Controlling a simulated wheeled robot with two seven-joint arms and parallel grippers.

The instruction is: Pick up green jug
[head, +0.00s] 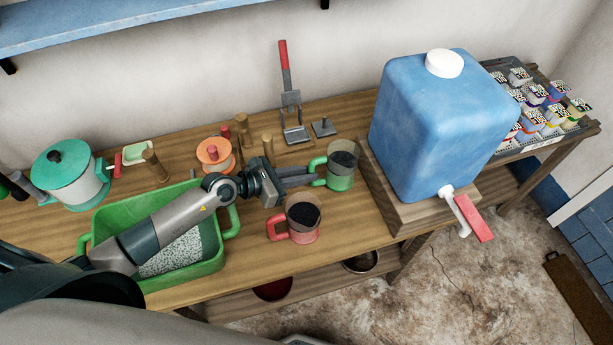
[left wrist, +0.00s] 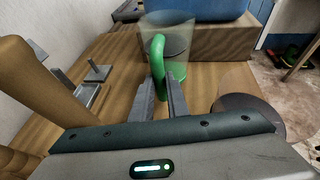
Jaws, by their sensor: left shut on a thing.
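The green jug (head: 341,172) stands upright on the wooden bench, just left of the blue water container. It has a clear upper part, dark contents and a green handle on its left side. My left gripper (head: 309,176) reaches in from the left and is shut on the jug's handle. In the left wrist view, the green handle (left wrist: 158,52) is between the finger ends, and the jug's clear wall (left wrist: 165,30) shows behind it. The jug's base appears to rest on the bench. My right gripper is not in view.
A red jug (head: 303,222) stands close in front of my left gripper. The blue container (head: 437,125) sits on a wooden block (head: 410,218) right of the green jug. A green basin (head: 212,263) lies under my left arm. Wooden pegs (head: 268,147) stand behind the gripper.

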